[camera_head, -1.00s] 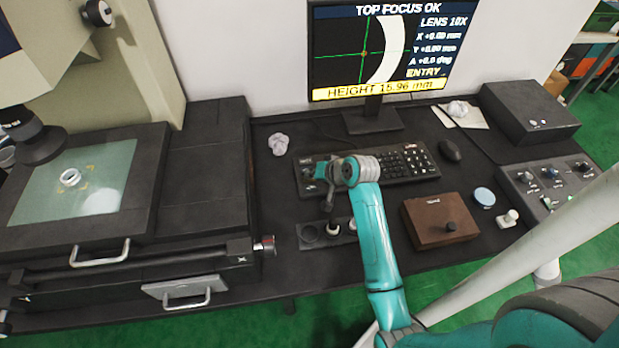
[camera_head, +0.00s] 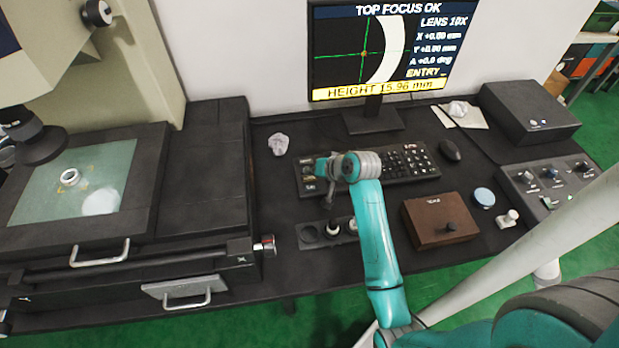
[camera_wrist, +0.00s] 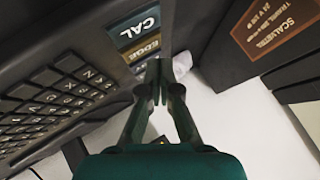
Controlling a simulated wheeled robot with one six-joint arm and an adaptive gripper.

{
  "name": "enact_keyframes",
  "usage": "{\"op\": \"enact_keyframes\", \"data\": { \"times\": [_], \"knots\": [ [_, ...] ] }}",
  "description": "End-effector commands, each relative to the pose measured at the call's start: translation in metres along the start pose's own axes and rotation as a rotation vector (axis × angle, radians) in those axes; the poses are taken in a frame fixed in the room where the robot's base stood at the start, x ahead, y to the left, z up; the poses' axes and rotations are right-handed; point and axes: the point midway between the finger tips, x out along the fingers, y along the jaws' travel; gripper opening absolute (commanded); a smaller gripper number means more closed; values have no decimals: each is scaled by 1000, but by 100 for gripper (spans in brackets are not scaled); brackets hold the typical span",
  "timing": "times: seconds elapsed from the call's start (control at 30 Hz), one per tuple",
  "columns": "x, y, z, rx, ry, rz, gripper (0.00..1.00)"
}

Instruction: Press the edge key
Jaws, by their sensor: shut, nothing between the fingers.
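The EDGE key (camera_wrist: 148,48) is a yellowish-brown key beside the blue-grey CAL key (camera_wrist: 139,27) in the wrist view. Both belong to the black keyboard (camera_head: 410,166), which lies in front of the monitor. My gripper (camera_wrist: 161,66) is shut and empty, its fingertips just beside the EDGE key and covering a little of its edge. I cannot tell whether they touch it. The monitor (camera_head: 380,50) reads "TOP FOCUS OK", "ENTRY" and "HEIGHT 15.96 mm".
A mouse (camera_head: 450,150) is to the right. The measuring stage (camera_head: 90,185) stands at left with a white ring.

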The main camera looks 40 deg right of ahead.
Motion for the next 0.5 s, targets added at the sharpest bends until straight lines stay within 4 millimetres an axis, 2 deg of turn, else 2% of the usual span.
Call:
{"op": "enact_keyframes", "data": {
  "times": [0.17, 0.5],
  "knots": [
    [-3, -2, -3, -1, 2, -1, 0],
    [-23, -17, -18, -1, 2, -1, 0]
  ]
}}
